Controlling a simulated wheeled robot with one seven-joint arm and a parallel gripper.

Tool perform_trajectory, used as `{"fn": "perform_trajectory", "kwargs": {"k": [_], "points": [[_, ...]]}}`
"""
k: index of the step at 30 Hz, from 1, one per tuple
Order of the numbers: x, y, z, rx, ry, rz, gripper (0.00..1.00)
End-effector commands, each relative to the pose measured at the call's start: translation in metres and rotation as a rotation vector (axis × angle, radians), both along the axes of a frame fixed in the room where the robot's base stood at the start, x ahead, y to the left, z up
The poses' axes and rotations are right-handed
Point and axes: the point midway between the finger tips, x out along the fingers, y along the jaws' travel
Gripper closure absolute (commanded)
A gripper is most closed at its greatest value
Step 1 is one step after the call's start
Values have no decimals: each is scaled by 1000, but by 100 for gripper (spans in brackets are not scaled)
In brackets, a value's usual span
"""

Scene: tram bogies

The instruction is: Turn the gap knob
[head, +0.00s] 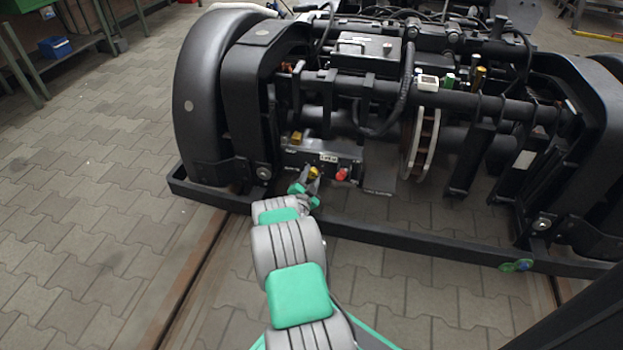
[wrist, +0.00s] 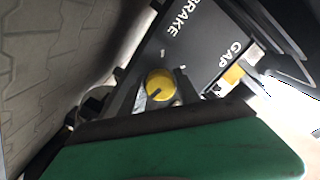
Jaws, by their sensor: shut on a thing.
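A round yellow knob (wrist: 160,86) with a dark pointer mark sits between the grey fingers of my gripper (wrist: 158,92) in the wrist view. My gripper is shut on this knob. In the head view my gripper (head: 307,185) meets the yellow knob (head: 314,172) at the front of the dark control box (head: 318,167), low on the bogie. White words GAP and BRAKE stand on the dark panel (wrist: 205,45) in the wrist view. Another yellow part (wrist: 233,75) is close to the GAP word. I cannot tell which word belongs to the held knob.
A red knob (head: 341,174) is just right of my gripper. A black frame bar (head: 400,241) runs low in front of the bogie. A large dark wheel cover (head: 207,100) is to the left. The paved floor (head: 80,190) at left is clear.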

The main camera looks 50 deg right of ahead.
Motion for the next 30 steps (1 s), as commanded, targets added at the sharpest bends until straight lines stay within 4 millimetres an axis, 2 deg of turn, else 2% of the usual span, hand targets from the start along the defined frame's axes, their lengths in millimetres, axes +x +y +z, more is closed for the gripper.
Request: {"fn": "perform_trajectory", "kwargs": {"k": [6, 15, 30], "points": [[-1, 0, -3, 71, -162, -1, 100], [-1, 0, -2, 135, -311, -1, 100], [-1, 0, -1, 158, -363, -2, 100]]}}
